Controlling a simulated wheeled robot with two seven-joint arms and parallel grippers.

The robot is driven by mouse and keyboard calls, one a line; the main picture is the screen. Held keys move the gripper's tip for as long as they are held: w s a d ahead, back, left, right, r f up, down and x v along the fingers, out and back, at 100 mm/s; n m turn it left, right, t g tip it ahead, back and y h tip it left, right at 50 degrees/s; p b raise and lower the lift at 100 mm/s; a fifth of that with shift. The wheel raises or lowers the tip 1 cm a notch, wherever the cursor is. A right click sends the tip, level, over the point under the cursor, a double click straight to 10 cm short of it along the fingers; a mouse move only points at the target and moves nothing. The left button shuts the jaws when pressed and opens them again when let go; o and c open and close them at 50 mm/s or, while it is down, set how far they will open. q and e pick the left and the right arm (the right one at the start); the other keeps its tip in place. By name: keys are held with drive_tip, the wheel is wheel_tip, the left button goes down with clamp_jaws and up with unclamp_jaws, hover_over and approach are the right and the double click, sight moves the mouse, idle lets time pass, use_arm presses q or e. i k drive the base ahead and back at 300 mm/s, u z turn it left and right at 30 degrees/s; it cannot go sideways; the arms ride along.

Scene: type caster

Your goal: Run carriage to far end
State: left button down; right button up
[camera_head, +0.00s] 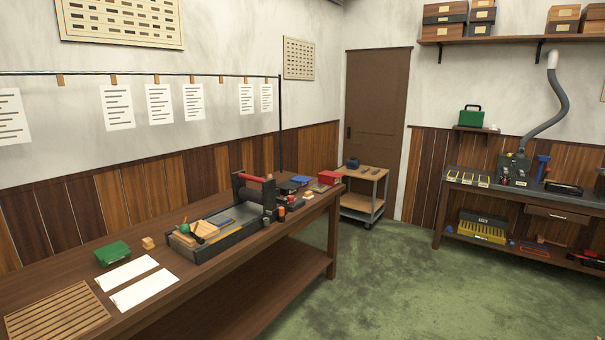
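A small proof press stands on the long wooden table, with a long dark bed (222,242). What looks like its carriage (252,196), a dark roller frame with a red bar on top, sits at the bed's far right end. Type or wooden blocks (203,229) lie in the near left part of the bed, with a green round-headed tool beside them. The bed between the blocks and the carriage is low and largely uncovered. Neither of my grippers is in view.
On the table (190,285) lie white paper sheets (134,283), a green box (112,253), a wooden block (148,243) and a slatted rack (58,312). Small jars (281,213) and a red box (329,177) stand near the carriage. Green floor on the right is open.

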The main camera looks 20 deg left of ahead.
sight(267, 198)
drive_tip(key=z, duration=0.15)
drive_tip(key=i, duration=1.55)
drive_tip(key=u, duration=0.75)
drive_tip(key=i, duration=0.8)
drive_tip(key=u, duration=0.95)
